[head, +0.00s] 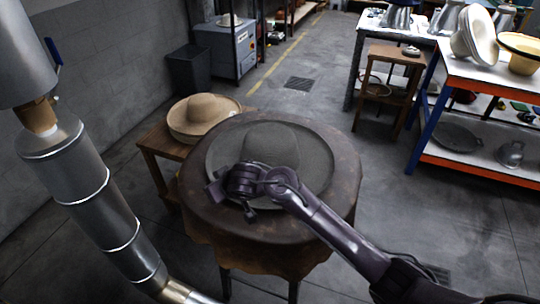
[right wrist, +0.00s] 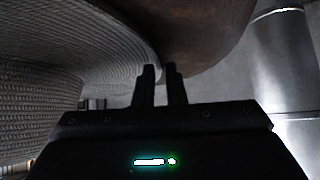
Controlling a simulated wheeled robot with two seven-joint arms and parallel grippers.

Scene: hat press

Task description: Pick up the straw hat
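A wide-brimmed grey hat (head: 272,146) lies crown up on a round, brown-covered table (head: 340,150) in the middle of the head view. In the right wrist view its woven surface (right wrist: 85,55) fills the left side. My right gripper (head: 234,190) is at the hat's near-left brim and hides part of it. In the right wrist view its two fingers (right wrist: 161,80) stand close together, with a narrow gap right at the brim's edge. I cannot tell whether the brim is clamped between them.
Tan hats (head: 203,114) are on a low wooden stool (head: 160,141) just left of the table. A workbench (head: 485,75) with metal forms and a pale hat stands at the right, beside a wooden stool (head: 393,57). The floor between is clear.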

